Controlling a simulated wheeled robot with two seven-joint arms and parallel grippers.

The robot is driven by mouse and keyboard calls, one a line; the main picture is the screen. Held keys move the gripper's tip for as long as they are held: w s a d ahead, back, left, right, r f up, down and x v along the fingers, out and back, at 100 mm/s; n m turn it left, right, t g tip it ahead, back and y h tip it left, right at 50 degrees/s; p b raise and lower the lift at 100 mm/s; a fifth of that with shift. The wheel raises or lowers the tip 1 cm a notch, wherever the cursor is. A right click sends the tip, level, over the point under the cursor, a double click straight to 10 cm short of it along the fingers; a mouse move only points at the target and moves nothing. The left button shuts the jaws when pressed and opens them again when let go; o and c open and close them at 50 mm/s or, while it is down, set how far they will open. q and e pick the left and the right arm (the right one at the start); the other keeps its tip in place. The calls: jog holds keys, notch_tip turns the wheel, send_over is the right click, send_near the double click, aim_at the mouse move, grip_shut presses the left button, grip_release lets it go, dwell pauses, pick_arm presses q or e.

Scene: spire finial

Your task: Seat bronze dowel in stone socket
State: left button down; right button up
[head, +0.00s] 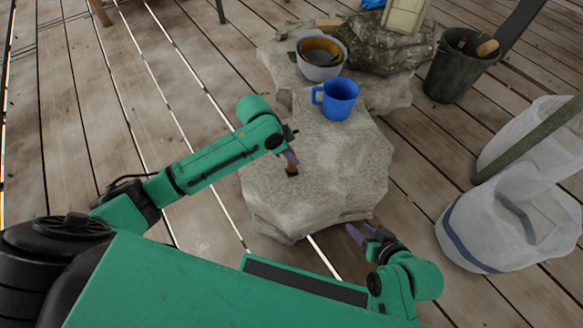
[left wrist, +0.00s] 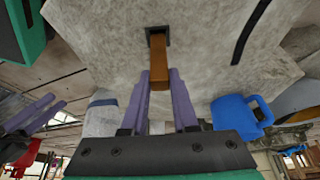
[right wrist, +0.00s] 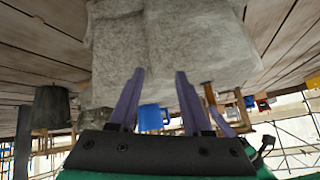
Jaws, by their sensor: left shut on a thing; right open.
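The bronze dowel (head: 291,165) stands roughly upright at the square dark stone socket (head: 292,174) in the top of the pale stone block (head: 335,165). My left gripper (head: 288,156) is shut on the dowel's upper part, just above the stone. In the left wrist view the dowel (left wrist: 157,70) runs from between the fingers to the socket (left wrist: 158,34), its far end at or inside the mouth; I cannot tell how deep. The dowel (right wrist: 209,94) also shows in the right wrist view. My right gripper (head: 358,234) is open and empty beside the block's front right edge.
A blue mug (head: 340,99) stands on the block's far end. Behind it are a grey bowl (head: 319,72) and rough stones. A dark bucket (head: 450,75) stands at the upper right. White sacks (head: 500,235) stand right of the block. The plank floor at the left is clear.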

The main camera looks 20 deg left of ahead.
aim_at(291, 164)
pick_arm(q)
jog(key=shift+f, duration=0.75)
notch_tip(291, 164, down, 3)
jog(key=shift+f+b, duration=0.2)
jog(key=shift+b, duration=0.75)
jog(key=shift+f, duration=0.1)
pick_arm(e)
jog(key=a+t+y, duration=0.1)
jog(key=a, duration=0.1)
jog(key=a+f+t+y, duration=0.1)
jog(key=a+t, duration=0.1)
jog(key=shift+w+f+m, duration=0.15)
jog(key=shift+f+m, duration=0.05)
jog(key=shift+m, duration=0.1)
pick_arm(q)
jog(key=c, duration=0.7)
grip_release()
pick_arm(e)
jog(key=shift+d, duration=0.1)
